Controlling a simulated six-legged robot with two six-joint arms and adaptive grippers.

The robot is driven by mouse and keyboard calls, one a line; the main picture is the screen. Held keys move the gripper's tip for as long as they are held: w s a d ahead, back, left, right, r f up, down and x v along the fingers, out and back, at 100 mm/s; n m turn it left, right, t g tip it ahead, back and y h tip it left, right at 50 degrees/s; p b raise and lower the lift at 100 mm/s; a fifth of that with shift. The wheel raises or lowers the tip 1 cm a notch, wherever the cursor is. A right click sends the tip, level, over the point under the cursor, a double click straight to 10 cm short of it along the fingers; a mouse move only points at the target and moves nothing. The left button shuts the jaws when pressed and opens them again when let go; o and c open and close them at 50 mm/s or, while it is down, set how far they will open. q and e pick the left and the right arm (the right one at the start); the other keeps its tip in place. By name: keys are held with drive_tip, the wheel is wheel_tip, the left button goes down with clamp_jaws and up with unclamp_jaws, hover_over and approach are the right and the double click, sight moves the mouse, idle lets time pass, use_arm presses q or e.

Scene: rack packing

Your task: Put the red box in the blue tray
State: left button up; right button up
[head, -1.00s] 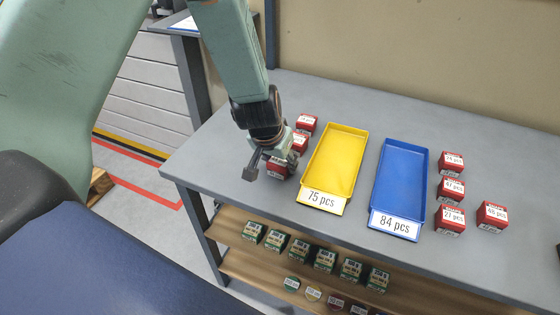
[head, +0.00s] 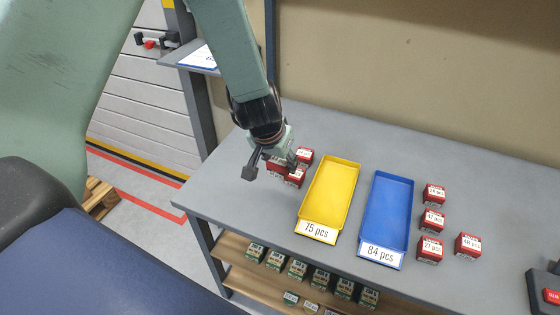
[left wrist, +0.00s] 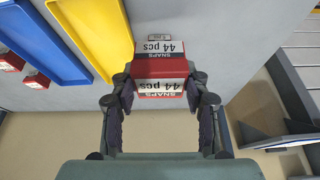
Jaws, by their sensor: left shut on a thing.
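My left gripper (head: 268,162) is shut on a red box (head: 274,169) left of the yellow tray. In the left wrist view the red box (left wrist: 161,68) sits between the two fingers, with white labels reading "44 pcs" and "SNAPS". In the head view the gripper partly covers it, and it looks raised off the table. The blue tray (head: 409,213), labelled "84 pcs", lies to the right of the yellow tray and looks empty. My right gripper is not in view.
The empty yellow tray (head: 352,190) lies between my left gripper and the blue tray. Two red boxes (head: 294,179) stand close by the held one. Several red boxes (head: 431,219) stand right of the blue tray. Green boxes (head: 321,271) sit on the shelf (head: 234,275) below.

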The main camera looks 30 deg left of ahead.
use_arm(q)
drive_tip(key=shift+r+p, duration=1.85)
drive_tip(key=shift+r, duration=0.65)
